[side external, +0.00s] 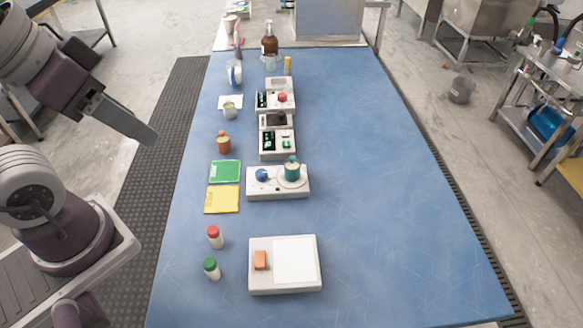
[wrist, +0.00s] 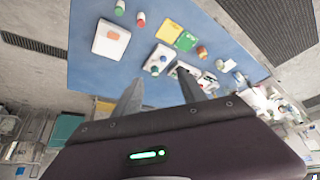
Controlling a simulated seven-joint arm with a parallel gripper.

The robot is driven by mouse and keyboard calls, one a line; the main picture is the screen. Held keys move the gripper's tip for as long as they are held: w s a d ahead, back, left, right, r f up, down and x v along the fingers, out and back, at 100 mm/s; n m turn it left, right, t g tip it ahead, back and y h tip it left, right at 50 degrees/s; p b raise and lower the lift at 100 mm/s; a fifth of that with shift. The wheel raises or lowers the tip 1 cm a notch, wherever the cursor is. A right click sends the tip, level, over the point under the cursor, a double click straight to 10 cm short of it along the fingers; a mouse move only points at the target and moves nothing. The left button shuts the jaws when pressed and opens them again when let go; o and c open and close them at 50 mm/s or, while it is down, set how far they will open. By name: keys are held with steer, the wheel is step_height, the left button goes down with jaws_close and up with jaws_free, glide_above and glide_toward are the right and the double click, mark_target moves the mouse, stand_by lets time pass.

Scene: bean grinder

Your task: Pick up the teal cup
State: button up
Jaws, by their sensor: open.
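The teal cup (side external: 292,169) stands upright on the round pale plate of a white device (side external: 262,189) near the middle of the blue table. A small blue knob (side external: 262,175) is to its left on the same device. My gripper (side external: 150,136) is raised over the floor beyond the table's left edge, well apart from the cup. In the wrist view my gripper (wrist: 160,90) has its two fingers spread with nothing between them. The white device (wrist: 158,58) shows beyond the fingertips there, with the cup (wrist: 155,70) small on it.
Green (side external: 225,172) and yellow (side external: 222,200) pads lie left of the device. Red-capped (side external: 215,237) and green-capped (side external: 212,268) bottles and a white scale (side external: 285,288) with an orange block are nearer. Other devices (side external: 277,142) stand behind. The table's right side is clear.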

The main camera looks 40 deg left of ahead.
steer(key=shift+o, duration=1.3)
